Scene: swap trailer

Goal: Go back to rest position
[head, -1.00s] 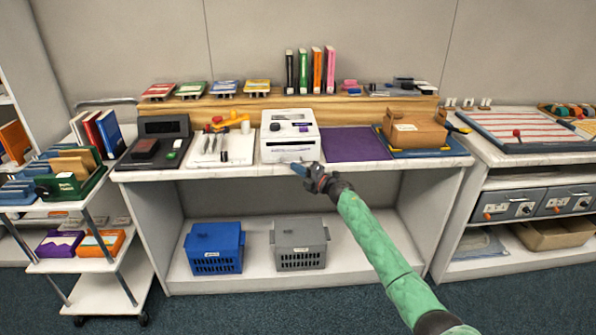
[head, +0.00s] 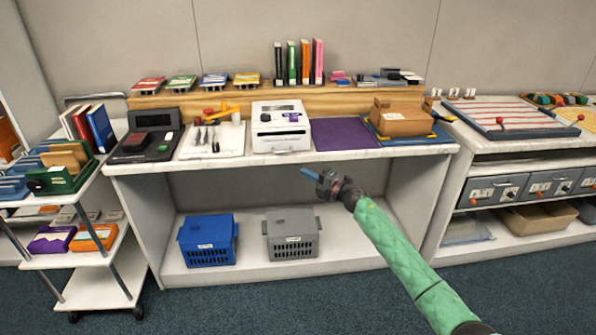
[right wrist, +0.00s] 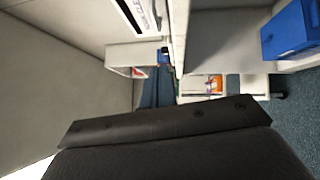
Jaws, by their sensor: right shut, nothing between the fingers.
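My right gripper (head: 318,180) is shut and empty in the head view, with its green-sleeved arm coming in from the lower right. It hangs in front of the workbench (head: 280,162), a little below the front edge of its top and clear of it. The white boxy device (head: 281,135) stands on the bench top above and to the left of the gripper. In the right wrist view a dark part of my own gripper fills the lower middle, and the fingertips cannot be made out. My left gripper is not in view.
A blue basket (head: 208,240) and a grey basket (head: 291,234) stand on the lower shelf. A purple mat (head: 343,134) and a cardboard box (head: 403,120) lie on the bench top. A white trolley (head: 100,288) stands left, a drawer unit (head: 492,192) right.

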